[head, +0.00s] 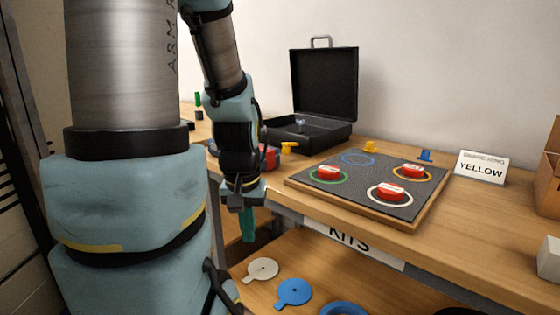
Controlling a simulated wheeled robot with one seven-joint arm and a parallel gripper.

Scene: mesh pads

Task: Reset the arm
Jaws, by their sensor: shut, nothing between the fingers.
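My gripper (248,238) points down just off the front edge of the wooden table, left of the dark mesh board (340,199). Its teal fingers are shut with nothing between them. My arm is bent down from the top of the head view, and its large links hide much of the left side. The mesh board carries coloured rings, and red pieces sit in the green ring (316,179), the yellow ring (428,177) and the white ring (375,199). The blue ring (357,153) is empty.
An open black case (327,135) stands behind the board. White (262,269) and blue (294,292) discs lie on the lower shelf. A grey-white block (549,259) is at far right.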

